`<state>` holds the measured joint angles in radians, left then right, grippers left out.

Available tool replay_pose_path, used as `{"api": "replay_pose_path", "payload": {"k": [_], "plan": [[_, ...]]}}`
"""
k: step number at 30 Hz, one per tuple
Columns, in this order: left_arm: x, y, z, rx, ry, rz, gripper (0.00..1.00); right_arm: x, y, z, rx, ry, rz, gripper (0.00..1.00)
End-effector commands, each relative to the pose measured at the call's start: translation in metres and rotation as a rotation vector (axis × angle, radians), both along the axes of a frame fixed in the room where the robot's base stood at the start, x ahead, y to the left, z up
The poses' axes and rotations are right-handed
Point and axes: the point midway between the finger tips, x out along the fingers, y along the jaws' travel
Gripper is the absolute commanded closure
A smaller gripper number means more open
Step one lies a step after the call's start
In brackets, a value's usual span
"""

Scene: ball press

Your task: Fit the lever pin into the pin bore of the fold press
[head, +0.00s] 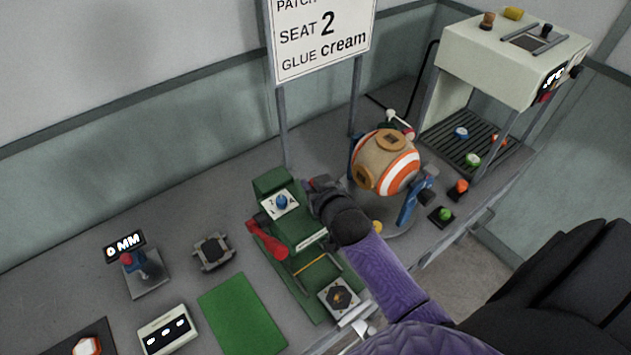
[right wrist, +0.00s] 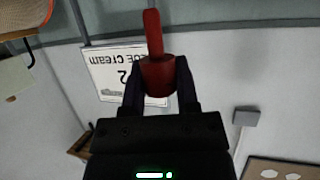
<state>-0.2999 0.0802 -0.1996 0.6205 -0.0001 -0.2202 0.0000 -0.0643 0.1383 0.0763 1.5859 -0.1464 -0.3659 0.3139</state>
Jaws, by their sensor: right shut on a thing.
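The green fold press (head: 272,183) stands on the bench in the middle of the head view. A red lever (head: 268,238) lies along its left side, and a white plate with a blue knob (head: 281,202) sits on top at the back. My right gripper (head: 317,188) is just right of this back part. In the right wrist view my right gripper (right wrist: 160,92) is shut on the red lever pin (right wrist: 158,75), around its thick end, with the thin shaft pointing away from the fingers. The pin is hidden in the head view. I cannot make out the pin bore. My left gripper is out of view.
A striped orange and white ball (head: 398,171) in a blue stand is close right of my right gripper. A sign (head: 318,65) on two posts rises behind the press. A green mat (head: 243,314) and a small grey fixture (head: 211,252) lie left of it.

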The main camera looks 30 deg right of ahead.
Motion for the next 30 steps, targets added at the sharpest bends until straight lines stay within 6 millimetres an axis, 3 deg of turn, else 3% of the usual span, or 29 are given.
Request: {"api": "replay_pose_path", "payload": {"k": [30], "plan": [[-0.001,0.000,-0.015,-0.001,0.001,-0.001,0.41,0.000,0.000,-0.019,0.000,0.000,-0.001,1.00]]}}
